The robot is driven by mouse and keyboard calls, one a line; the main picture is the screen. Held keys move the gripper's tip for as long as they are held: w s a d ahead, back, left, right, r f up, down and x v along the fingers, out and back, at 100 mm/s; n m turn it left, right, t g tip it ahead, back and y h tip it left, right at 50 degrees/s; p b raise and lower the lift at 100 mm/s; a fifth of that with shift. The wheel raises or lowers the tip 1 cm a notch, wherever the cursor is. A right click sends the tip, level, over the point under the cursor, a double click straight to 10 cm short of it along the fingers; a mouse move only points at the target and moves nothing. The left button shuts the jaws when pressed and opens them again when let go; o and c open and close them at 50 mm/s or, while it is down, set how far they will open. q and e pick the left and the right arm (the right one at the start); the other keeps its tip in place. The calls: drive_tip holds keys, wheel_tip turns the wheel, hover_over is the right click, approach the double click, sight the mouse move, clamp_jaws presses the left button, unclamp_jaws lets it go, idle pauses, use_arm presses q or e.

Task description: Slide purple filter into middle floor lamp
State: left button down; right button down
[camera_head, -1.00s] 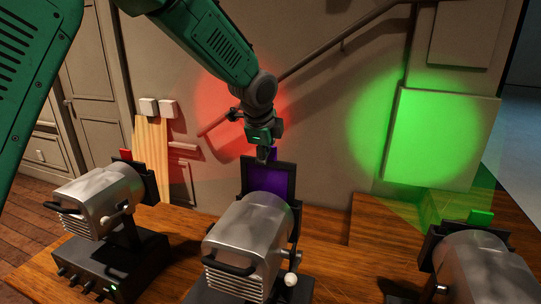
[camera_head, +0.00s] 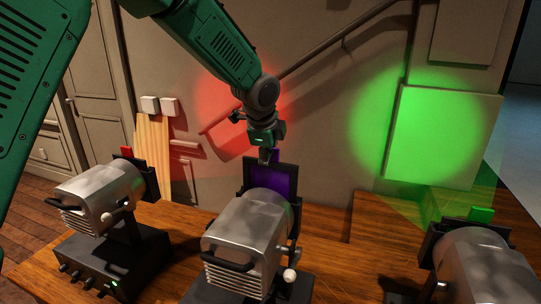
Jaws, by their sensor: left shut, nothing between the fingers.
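The middle lamp (camera_head: 247,232) is a silver spotlight with a black handle and stands at the bottom centre. The purple filter (camera_head: 273,180) shows within the dark frame behind its housing; the lamp hides its lower part. My left gripper (camera_head: 268,158) points down at the top edge of this frame, shut with nothing between its fingers. Whether its tips touch the frame is hard to tell. My right gripper is not in view.
The left lamp (camera_head: 98,195) holds a red filter (camera_head: 127,151). The right lamp (camera_head: 485,268) holds a green filter (camera_head: 482,214). All stand on a wooden desk (camera_head: 350,271). Red and green light falls on the wall behind.

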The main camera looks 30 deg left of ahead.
sight(269, 178)
use_arm(q)
drive_tip(key=shift+d+f, duration=0.25)
drive_tip(key=shift+f, duration=0.2)
drive_tip(key=shift+a+f+b, duration=0.3)
drive_tip(key=shift+f, duration=0.95)
drive_tip(key=shift+f+b, duration=0.75)
drive_tip(key=shift+f, duration=0.95)
drive_tip(key=c, duration=1.3)
unclamp_jaws()
drive_tip(key=shift+o, duration=0.2)
drive_tip(key=shift+s, duration=0.1)
